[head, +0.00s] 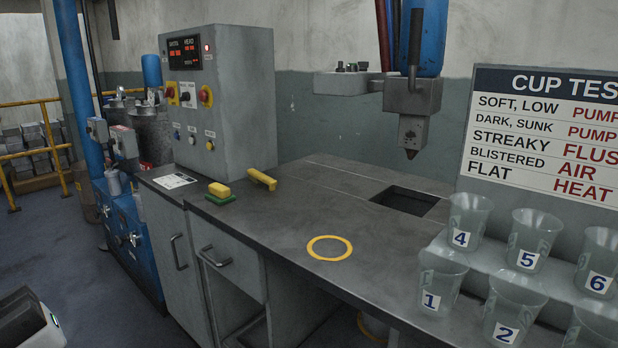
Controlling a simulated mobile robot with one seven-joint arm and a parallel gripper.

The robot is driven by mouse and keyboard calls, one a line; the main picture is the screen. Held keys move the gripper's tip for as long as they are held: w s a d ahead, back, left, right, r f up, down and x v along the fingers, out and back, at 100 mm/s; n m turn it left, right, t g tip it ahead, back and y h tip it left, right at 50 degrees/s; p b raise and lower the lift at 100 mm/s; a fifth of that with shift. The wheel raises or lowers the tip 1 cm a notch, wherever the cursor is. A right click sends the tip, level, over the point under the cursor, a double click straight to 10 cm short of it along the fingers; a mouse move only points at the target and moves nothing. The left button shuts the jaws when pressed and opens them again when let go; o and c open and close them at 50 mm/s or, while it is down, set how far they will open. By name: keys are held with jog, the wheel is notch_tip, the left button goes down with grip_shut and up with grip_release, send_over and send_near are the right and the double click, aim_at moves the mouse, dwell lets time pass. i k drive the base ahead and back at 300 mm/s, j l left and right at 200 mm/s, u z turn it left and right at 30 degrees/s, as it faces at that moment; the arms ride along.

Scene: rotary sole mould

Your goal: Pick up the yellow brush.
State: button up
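Two yellow items lie on the grey worktop (300,205) in front of the control box. One is a long, narrow yellow piece (262,179) that looks like the yellow brush; its bristles cannot be made out. To its left, a short yellow block (219,189) rests on a flat green piece (221,199), close to the worktop's front left edge. The two items are apart, with a small gap between them.
The grey control box (235,105) stands behind the yellow items. Numbered cups (440,285) and a sign (545,130) stand at right. Floor (90,290) is open at left.

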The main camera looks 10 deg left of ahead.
aim_at(254, 175)
jog(key=i+j+z, duration=0.1)
jog(key=j+z, duration=0.9)
jog(key=j, duration=1.65)
jog(key=k+j, duration=0.1)
jog(key=j, duration=0.65)
jog(key=i, duration=0.95)
jog(key=l+z, duration=0.05)
